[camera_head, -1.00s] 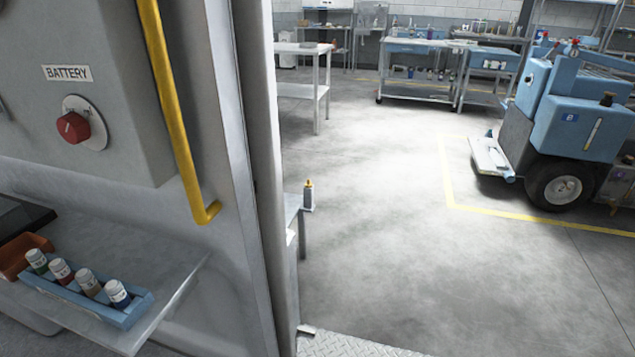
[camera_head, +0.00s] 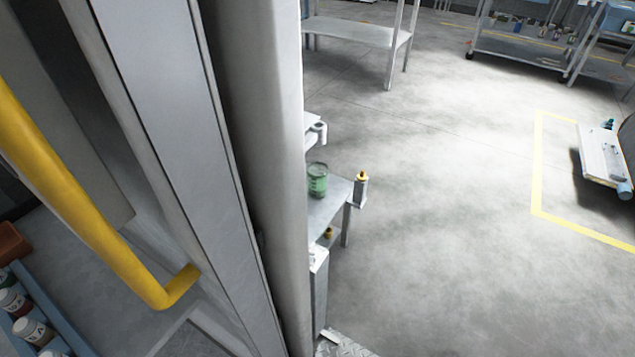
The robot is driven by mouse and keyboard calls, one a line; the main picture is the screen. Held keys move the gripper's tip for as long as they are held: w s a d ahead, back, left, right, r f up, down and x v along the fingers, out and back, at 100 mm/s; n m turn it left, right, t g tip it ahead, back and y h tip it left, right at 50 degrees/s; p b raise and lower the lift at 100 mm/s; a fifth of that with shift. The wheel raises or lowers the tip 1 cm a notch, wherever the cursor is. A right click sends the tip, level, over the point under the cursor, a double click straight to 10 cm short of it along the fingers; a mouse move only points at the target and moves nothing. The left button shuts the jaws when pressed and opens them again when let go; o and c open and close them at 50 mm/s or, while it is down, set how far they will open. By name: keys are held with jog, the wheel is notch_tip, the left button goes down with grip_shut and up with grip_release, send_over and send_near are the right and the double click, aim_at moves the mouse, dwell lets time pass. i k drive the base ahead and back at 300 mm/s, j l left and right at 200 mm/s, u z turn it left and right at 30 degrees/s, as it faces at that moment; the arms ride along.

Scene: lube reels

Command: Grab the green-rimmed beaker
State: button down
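A green container (camera_head: 318,180), perhaps the green-rimmed beaker, stands upright on a small grey metal table (camera_head: 333,200) just right of the big grey pillar. It is small in view, and I cannot tell whether only its rim is green. The pillar hides the table's left part. My gripper is not in view.
The grey pillar (camera_head: 262,150) and a yellow handrail (camera_head: 95,200) fill the left side. A dispenser bottle (camera_head: 361,186) is at the table's right corner. A blue rack of jars (camera_head: 35,315) is at lower left. Open concrete floor (camera_head: 450,230) lies to the right.

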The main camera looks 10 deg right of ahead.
aim_at(318, 172)
jog(key=i+l+u, duration=0.25)
jog(key=i+l, duration=0.15)
jog(key=l, duration=0.25)
jog(key=i+l+u, duration=0.15)
jog(key=l, duration=0.2)
jog(key=i+l+u, duration=0.1)
jog(key=l, duration=0.3)
jog(key=i+l+u, duration=0.15)
jog(key=l, duration=0.25)
jog(key=i+l+u, duration=0.1)
jog(key=l, duration=0.3)
jog(key=i+l+u, duration=0.15)
jog(key=l, duration=0.25)
jog(key=i, duration=0.1)
